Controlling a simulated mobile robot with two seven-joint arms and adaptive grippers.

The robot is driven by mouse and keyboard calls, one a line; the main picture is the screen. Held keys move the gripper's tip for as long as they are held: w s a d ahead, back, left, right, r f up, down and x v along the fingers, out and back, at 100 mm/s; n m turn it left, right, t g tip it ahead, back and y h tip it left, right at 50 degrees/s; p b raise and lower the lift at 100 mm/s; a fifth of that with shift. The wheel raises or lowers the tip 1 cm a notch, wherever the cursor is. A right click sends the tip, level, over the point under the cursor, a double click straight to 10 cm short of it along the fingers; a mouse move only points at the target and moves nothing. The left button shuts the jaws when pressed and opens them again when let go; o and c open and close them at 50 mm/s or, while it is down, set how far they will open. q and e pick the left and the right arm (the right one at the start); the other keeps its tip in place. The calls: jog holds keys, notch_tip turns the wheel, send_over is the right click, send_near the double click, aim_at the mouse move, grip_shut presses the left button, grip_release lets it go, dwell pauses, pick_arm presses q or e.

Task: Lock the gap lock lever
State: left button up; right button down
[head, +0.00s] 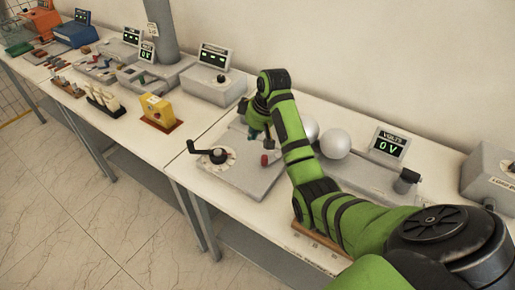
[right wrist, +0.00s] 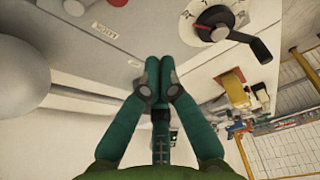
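A small lever with a red tip (head: 265,159), probably the gap lock lever, stands on the grey sphere-gap base plate (head: 240,178). In the right wrist view its red part (right wrist: 117,3) is cut by the top edge. My right gripper (head: 258,134) hangs above the plate, close to this lever and apart from it as far as I can see. In the right wrist view the teal fingers of this gripper (right wrist: 159,64) are together with nothing between them. A label (right wrist: 104,31) lies on the plate near the lever. My left gripper is not in view.
A black crank (head: 206,155) on a dial sits at the plate's left; it also shows in the right wrist view (right wrist: 238,34). Two white spheres (head: 335,143) stand behind my right arm. A volts display (head: 389,144) is to the right. A yellow box (head: 157,109) is on the left table.

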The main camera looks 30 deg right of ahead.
jog(key=x, duration=0.3)
jog(key=shift+a+f+p, duration=0.15)
jog(key=shift+f+p, duration=0.05)
jog(key=shift+p, duration=0.2)
jog(key=x, duration=0.2)
jog(key=shift+w+f, duration=0.2)
jog(key=shift+f, duration=0.15)
jog(key=s+p, duration=0.2)
jog(key=p, duration=0.1)
jog(key=shift+s+d, duration=0.25)
jog(key=shift+d, duration=0.05)
jog(key=shift+s+d+p, duration=0.15)
jog(key=shift+s+p, duration=0.15)
jog(key=shift+s, duration=0.45)
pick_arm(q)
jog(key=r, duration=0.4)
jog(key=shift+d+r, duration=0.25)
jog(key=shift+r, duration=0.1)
pick_arm(e)
jog(key=shift+f, duration=0.1)
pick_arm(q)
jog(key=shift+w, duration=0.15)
pick_arm(e)
jog(key=shift+w, duration=0.15)
